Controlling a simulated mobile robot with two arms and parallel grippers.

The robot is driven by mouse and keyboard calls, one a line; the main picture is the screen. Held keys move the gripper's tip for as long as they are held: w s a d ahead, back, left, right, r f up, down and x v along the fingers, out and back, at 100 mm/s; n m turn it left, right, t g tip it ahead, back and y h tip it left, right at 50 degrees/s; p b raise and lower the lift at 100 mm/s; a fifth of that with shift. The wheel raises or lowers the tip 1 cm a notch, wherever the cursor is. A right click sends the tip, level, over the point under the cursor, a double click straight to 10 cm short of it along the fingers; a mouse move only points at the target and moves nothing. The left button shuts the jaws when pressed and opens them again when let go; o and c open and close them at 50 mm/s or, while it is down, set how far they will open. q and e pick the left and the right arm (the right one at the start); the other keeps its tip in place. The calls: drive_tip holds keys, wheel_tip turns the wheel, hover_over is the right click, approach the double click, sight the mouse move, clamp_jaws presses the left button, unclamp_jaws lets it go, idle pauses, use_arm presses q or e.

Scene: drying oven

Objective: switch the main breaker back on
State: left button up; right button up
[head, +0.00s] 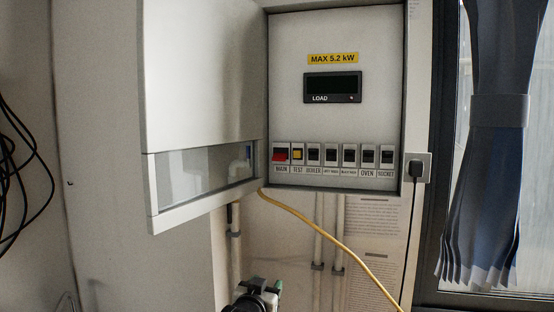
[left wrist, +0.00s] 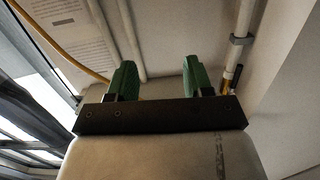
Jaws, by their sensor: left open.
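The main breaker (head: 281,154) is the leftmost switch, with a red part, in the row inside the open breaker panel (head: 385,50). It carries the label MAIN below it. A yellow test button (head: 298,154) sits just right of it. The load display (head: 332,88) above is dark. My left gripper (head: 262,288) is low in the head view, below the panel and apart from it. In the left wrist view its two green fingers (left wrist: 158,82) stand apart with nothing between them. My right gripper is in neither view.
The panel's door (head: 200,75) hangs open at the left, with a clear window. Several other breakers (head: 350,155) fill the row. A yellow cable (head: 330,240) and wall pipes (head: 319,235) run below.

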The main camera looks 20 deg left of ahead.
use_arm(q)
wheel_tip(320, 180, up, 14)
drive_tip(key=w+t, duration=0.3)
drive_tip(key=t+p, duration=0.1)
drive_tip(key=t, duration=0.1)
approach(279, 157)
drive_tip(key=shift+n, duration=0.3)
drive_tip(key=p+x, duration=0.5)
drive_tip(key=x, duration=0.2)
drive_tip(key=shift+w+r, duration=0.2)
drive_tip(key=shift+w+r+p, duration=0.1)
drive_tip(key=shift+w+p, duration=0.35)
drive_tip(key=shift+w, duration=0.15)
